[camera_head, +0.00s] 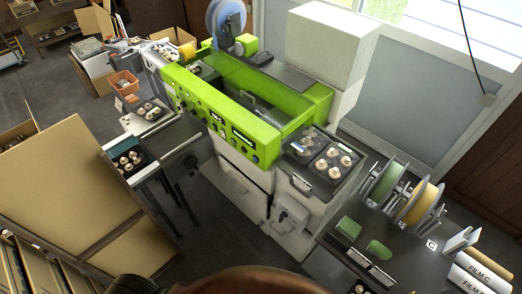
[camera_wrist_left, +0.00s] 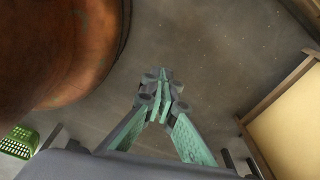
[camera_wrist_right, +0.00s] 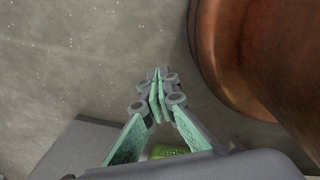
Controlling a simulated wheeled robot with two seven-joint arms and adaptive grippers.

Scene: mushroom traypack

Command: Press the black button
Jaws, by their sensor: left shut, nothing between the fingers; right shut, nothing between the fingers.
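The green packing machine (camera_head: 262,115) stands in the middle of the head view. Its slanted front panel carries several small dark knobs or buttons (camera_head: 203,113) and dark label plates. They are too small to tell which one is the black button. My left gripper (camera_wrist_left: 158,92) shows only in the left wrist view, pointing at bare grey floor, shut and empty. My right gripper (camera_wrist_right: 157,90) shows only in the right wrist view, also over bare floor, shut and empty. Neither gripper is in the head view, and both are away from the machine.
Trays of mushrooms sit left of the machine (camera_head: 128,160) and on its right outfeed (camera_head: 333,162). A dark table (camera_head: 395,262) with film reels stands at right. Cardboard (camera_head: 62,185) fills the left. A green crate (camera_wrist_left: 18,142) is at the left wrist view's edge.

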